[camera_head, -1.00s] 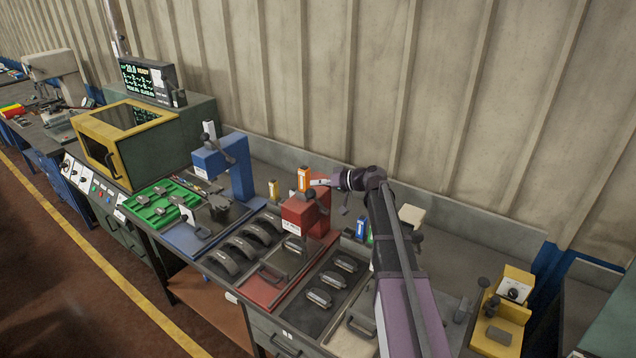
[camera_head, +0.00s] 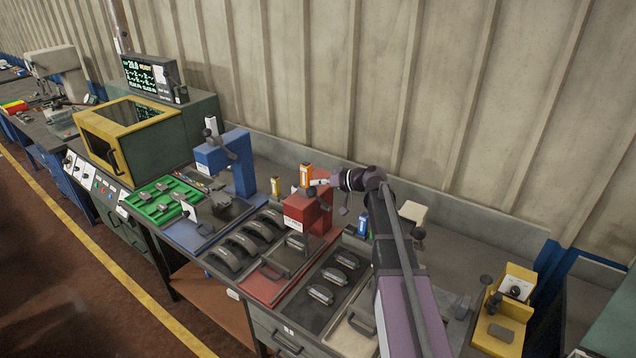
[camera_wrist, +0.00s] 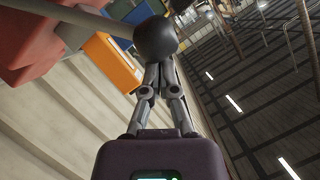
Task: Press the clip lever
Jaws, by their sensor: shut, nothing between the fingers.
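The red press-like fixture (camera_head: 318,212) stands on the bench, left of my forearm. In the wrist view its red body (camera_wrist: 30,40) fills the upper left. A grey lever rod (camera_wrist: 75,14) runs from there to a round black knob (camera_wrist: 156,38). My gripper (camera_wrist: 157,68) is shut and empty, its fingertips right at the knob; whether they touch it I cannot tell. In the head view my gripper (camera_head: 324,182) is above the red fixture, and the knob is hard to make out.
An orange box (camera_head: 306,174) stands close behind the red fixture and shows beside the knob in the wrist view (camera_wrist: 115,66). A blue fixture (camera_head: 240,165) stands to the left, a yellow one (camera_head: 498,330) to the right.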

